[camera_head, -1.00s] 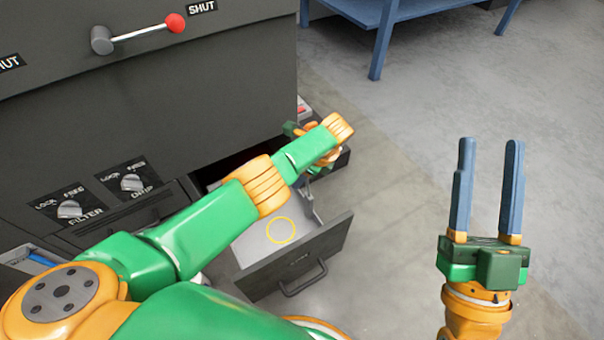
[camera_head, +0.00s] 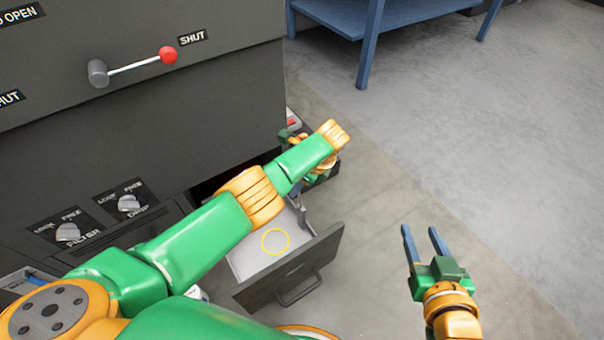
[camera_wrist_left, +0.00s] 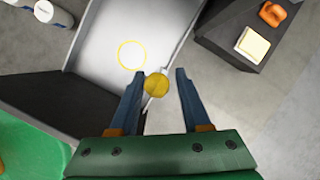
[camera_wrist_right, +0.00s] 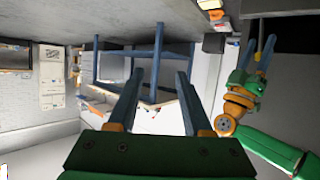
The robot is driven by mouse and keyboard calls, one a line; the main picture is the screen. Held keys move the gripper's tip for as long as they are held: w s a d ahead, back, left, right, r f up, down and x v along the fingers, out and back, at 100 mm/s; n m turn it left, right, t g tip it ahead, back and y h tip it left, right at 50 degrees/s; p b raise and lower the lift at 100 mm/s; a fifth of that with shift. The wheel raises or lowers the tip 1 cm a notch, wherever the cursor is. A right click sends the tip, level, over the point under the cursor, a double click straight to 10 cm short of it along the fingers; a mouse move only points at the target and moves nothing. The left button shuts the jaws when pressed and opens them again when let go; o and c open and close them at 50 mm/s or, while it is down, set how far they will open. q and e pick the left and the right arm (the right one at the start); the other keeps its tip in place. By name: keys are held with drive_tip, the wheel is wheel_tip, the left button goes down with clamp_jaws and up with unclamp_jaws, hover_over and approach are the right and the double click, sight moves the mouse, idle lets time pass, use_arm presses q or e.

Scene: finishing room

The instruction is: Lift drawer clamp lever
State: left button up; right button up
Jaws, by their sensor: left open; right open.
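The pulled-out drawer (camera_head: 325,245) hangs open from the dark cabinet, a thin yellow ring (camera_head: 275,241) on its pale floor. In the left wrist view, a round yellow knob (camera_wrist_left: 156,84), which looks like the clamp lever's end, sits at the drawer's side edge, a thin grey rod behind it. My left gripper (camera_wrist_left: 160,73) is open, its fingers either side of the knob; I cannot tell whether they touch it. In the head view my left forearm mostly hides that gripper and the clamp. My right gripper (camera_head: 419,228) is open and empty, right of the drawer above the floor.
The cabinet front (camera_head: 150,110) carries a red-ended lever (camera_head: 167,55) by a SHUT label and two knobs, FILTER (camera_head: 68,232) and DRIP (camera_head: 128,203). A dark box (camera_wrist_left: 258,30) with small items stands beside the drawer. A blue-legged table (camera_head: 370,40) stands behind; floor at right is clear.

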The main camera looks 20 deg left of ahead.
use_arm(q)
drive_tip(key=shift+p+v, duration=0.55)
drive_tip(key=shift+v, duration=0.35)
drive_tip(key=shift+p+v, duration=0.6)
drive_tip(key=shift+v, duration=0.2)
use_arm(e)
drive_tip(key=s+d+f+g+h, duration=0.2)
drive_tip(key=s+d+f+g, duration=0.2)
drive_tip(key=s+f+g, duration=0.5)
drive_tip(key=shift+s+f+m+g, duration=0.35)
drive_tip(key=shift+s+f, duration=0.3)
drive_tip(key=shift+s, duration=1.75)
